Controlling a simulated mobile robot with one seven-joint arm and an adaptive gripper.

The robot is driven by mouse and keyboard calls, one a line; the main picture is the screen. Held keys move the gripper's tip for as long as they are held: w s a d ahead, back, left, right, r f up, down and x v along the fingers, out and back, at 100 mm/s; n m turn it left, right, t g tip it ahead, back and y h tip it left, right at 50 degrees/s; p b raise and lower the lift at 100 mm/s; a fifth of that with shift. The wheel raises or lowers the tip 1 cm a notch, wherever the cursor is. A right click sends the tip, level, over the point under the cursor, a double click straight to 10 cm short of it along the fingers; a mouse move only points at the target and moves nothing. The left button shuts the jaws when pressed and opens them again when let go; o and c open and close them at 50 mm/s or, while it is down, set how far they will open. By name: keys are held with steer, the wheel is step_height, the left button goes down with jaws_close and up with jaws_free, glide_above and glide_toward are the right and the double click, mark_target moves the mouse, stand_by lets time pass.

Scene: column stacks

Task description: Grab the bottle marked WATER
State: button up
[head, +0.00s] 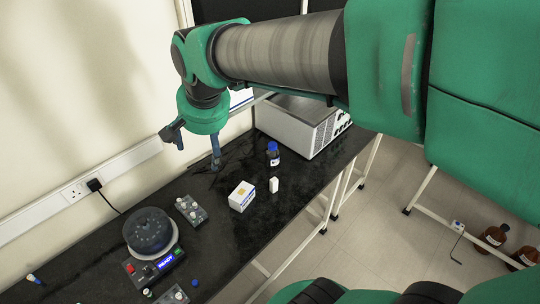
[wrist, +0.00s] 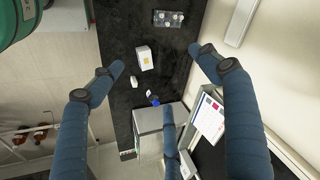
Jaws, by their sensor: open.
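A small dark bottle with a blue cap and a white label (head: 273,153) stands upright on the black bench, in front of the grey-white machine. Its label is too small to read. In the wrist view its blue cap (wrist: 154,100) shows near the middle, beside the tip of the lower finger. My gripper (head: 198,155) is open and empty above the bench, to the left of this bottle in the head view. In the wrist view its fingers (wrist: 158,76) are spread wide. Brown bottles (head: 493,236) stand on the floor at the right; their labels are unreadable.
A white box (head: 242,196) and a small white item (head: 274,185) stand on the bench near the blue-capped bottle. The grey-white machine (head: 300,125) is behind it. A round device (head: 149,230) and a grey control block (head: 191,210) are farther left. The wall borders the bench.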

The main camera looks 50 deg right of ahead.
steer(key=w+d+f+m+g+p, duration=0.1)
steer(key=w+d+f+m, duration=0.2)
steer(key=w+d+m, duration=0.45)
steer(key=m+g+p, duration=0.3)
steer(key=m, duration=1.5)
glide_above(272, 144)
steer(key=shift+y, duration=0.4)
steer(key=f, duration=2.9)
steer(key=shift+a+f, duration=0.2)
steer(key=shift+f, duration=0.05)
steer(key=shift+d+f, duration=0.25)
steer(key=shift+f, duration=0.05)
steer(key=shift+f, duration=4.3)
